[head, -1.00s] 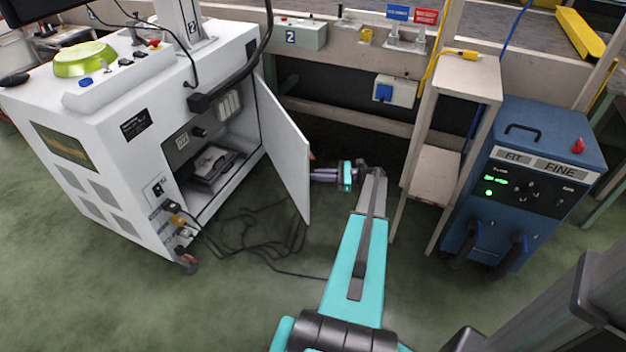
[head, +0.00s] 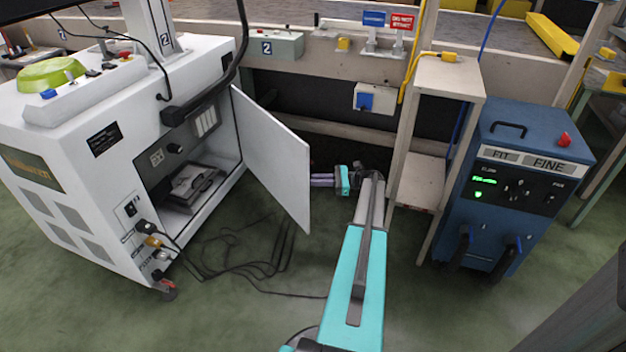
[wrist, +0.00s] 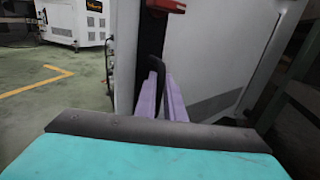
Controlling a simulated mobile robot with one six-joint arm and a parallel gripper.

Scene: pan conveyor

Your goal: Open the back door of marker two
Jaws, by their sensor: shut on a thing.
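Marker two is the white cabinet (head: 85,150) at the left of the head view, with a 2 label on its post. Its back door (head: 275,160) stands open, hinged at the cabinet's right edge and swung out to the right, baring the dark compartment inside. My gripper (head: 322,180) is at the door's free edge, on its far side, so its fingertips are partly hidden there. In the wrist view, the purple fingers (wrist: 172,98) are closed at a dark handle (wrist: 154,72) beside the pale door panel (wrist: 218,55). A red part (wrist: 166,5) shows above.
Black cables (head: 270,255) lie on the green floor below the door. A wooden stand (head: 440,80) and a blue welder-like unit (head: 520,180) stand right of my arm. A conveyor frame (head: 340,60) runs behind.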

